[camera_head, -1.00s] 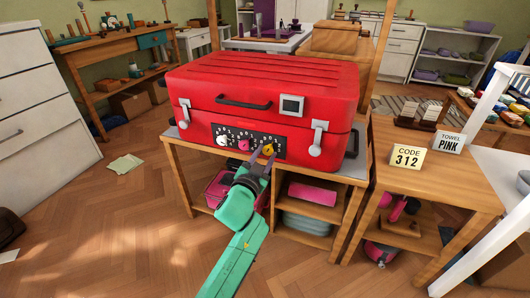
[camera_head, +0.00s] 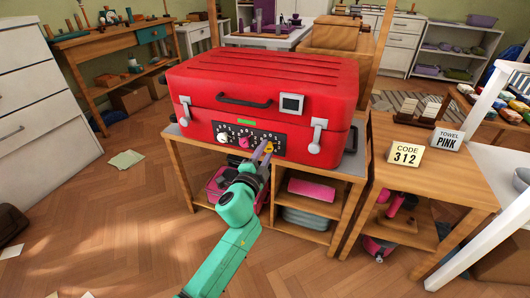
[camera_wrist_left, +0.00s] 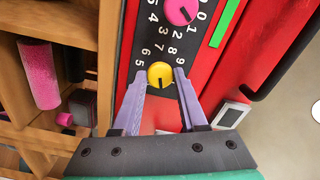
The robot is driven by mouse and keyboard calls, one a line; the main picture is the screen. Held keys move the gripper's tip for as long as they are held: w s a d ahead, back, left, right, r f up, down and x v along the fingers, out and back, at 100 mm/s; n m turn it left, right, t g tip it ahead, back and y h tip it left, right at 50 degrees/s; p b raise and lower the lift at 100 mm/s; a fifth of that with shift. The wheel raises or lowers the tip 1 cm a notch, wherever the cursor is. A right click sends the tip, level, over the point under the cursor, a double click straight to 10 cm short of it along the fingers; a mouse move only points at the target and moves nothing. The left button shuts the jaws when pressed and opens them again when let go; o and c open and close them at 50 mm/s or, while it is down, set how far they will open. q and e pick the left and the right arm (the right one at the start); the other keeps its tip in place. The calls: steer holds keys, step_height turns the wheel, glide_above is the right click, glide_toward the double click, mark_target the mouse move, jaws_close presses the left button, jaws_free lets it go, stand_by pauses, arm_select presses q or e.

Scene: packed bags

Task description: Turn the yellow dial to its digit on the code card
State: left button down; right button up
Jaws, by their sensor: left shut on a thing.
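The yellow dial (camera_head: 267,148) is the rightmost of three dials on the black panel at the front of the red case (camera_head: 265,85). My left gripper (camera_head: 264,150) is shut on it, and in the left wrist view the two fingers stand on either side of the yellow dial (camera_wrist_left: 160,75). Its black mark points toward the gripper's base in that view; the digit there cannot be read. The code card (camera_head: 405,155) reads 312. The pink dial (camera_head: 244,143) and the white dial (camera_head: 222,138) sit to its left. My right gripper is not in view.
A green bar (camera_head: 246,122) shows above the dials, also in the left wrist view (camera_wrist_left: 224,23). Silver latches (camera_head: 317,135) flank the panel. A card reading TOWEL PINK (camera_head: 447,139) stands beside the code card on the side table.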

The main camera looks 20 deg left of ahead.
arm_select(q)
steer(key=shift+f+m, duration=0.1)
steer(key=shift+m, duration=0.2)
steer(key=shift+c, duration=2.3)
jaws_free()
steer(key=s+a, duration=0.1)
steer(key=s, duration=1.3)
steer(key=shift+s, duration=0.3)
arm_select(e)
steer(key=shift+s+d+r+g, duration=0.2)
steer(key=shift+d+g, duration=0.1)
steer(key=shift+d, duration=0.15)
